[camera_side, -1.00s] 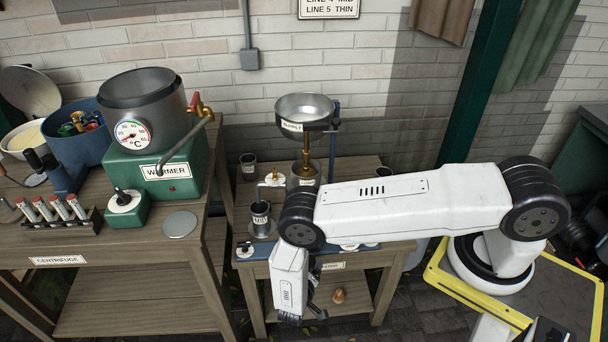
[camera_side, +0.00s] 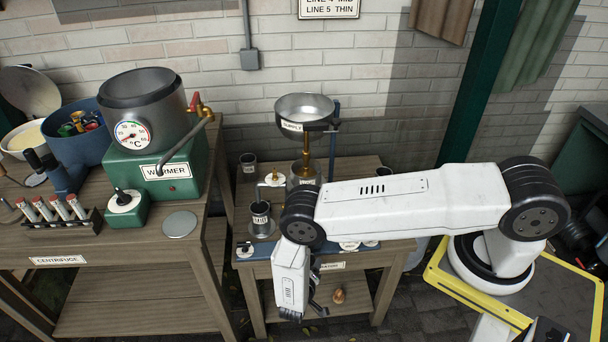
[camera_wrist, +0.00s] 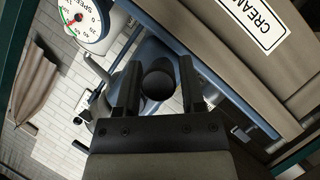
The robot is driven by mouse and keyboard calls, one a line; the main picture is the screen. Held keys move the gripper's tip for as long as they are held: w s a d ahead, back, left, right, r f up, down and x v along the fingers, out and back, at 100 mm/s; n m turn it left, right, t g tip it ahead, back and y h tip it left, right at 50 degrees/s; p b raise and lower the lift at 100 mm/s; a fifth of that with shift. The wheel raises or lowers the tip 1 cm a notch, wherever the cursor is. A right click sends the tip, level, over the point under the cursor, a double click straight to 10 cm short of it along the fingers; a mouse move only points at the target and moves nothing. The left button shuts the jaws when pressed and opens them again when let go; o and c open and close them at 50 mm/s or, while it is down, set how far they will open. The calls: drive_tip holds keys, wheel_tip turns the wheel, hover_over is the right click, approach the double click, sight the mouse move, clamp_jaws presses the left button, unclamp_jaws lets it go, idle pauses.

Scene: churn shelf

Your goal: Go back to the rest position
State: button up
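My gripper (camera_side: 316,293) hangs low in front of the middle table (camera_side: 385,258) in the side view, below its front edge. Its fingers are small there and partly behind my white wrist link. In the wrist view my gripper (camera_wrist: 160,78) has its two dark fingers apart. A black rounded knob (camera_wrist: 158,80) shows between them, with narrow gaps on both sides, and does not look clamped. My forearm spans the right part of the table and hides some of what stands there.
A cream-labelled wooden edge (camera_wrist: 230,50) and a white speed dial (camera_wrist: 88,22) are close in the wrist view. A metal cup (camera_side: 261,218) and a supply bowl stand (camera_side: 305,112) are on the middle table. The left bench (camera_side: 120,260) carries a green warmer (camera_side: 165,165).

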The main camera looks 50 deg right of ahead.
clamp_jaws()
drive_tip(key=shift+w, duration=0.1)
